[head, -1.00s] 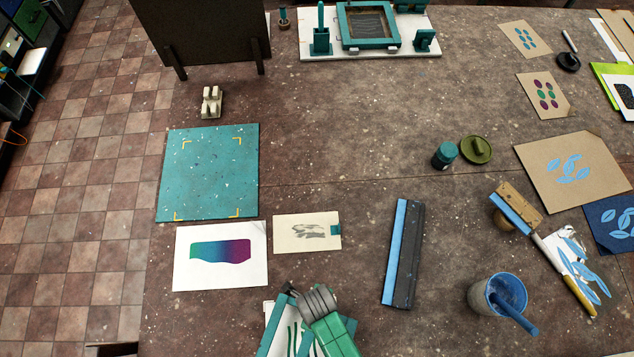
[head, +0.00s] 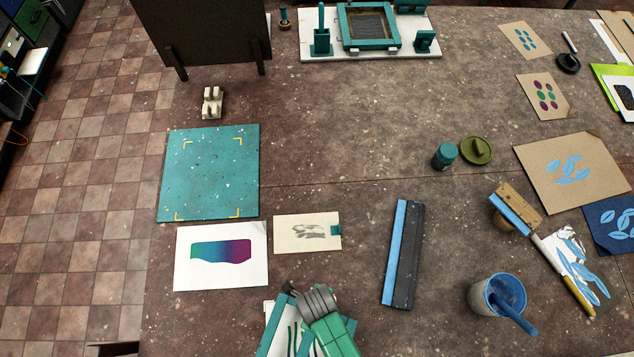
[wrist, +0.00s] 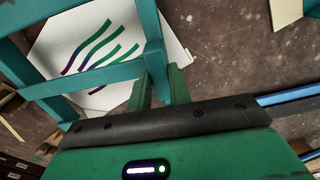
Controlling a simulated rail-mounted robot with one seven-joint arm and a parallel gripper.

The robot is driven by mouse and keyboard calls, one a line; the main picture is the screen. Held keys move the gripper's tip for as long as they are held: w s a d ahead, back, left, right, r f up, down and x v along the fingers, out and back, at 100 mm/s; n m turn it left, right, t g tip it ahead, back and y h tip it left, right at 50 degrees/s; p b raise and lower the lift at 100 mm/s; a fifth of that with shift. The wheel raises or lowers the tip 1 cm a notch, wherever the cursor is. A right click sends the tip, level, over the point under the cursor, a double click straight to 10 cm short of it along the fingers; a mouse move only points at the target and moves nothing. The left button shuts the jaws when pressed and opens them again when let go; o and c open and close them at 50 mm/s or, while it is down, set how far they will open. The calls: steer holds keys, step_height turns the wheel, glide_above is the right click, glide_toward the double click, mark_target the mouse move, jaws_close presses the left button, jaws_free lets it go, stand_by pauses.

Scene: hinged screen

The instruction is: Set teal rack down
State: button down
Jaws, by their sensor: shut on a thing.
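The teal rack (wrist: 85,80) fills the upper left of the wrist view as an open frame of teal bars. My gripper (wrist: 160,88) is shut on one bar of it. In the head view my gripper (head: 298,296) is at the bottom edge, and the rack (head: 274,331) shows only in part beside and below it. A white sheet with green and purple strokes (wrist: 110,40) shows through the rack's bars. I cannot tell whether the rack touches a surface. A teal speckled board (head: 208,180) with yellow corner marks lies flat and bare at left.
A gradient print (head: 221,279) and a small card (head: 300,240) lie between the board and my gripper. A blue and black squeegee (head: 405,255) lies to the right. A blue cup (head: 484,298) stands at lower right. The table's middle is clear.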

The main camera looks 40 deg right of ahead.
steer(key=c, duration=1.2)
jaws_free()
steer(key=shift+o, duration=0.4)
steer(key=shift+o, duration=1.1)
steer(key=shift+r, duration=0.1)
steer(key=shift+r, duration=3.95)
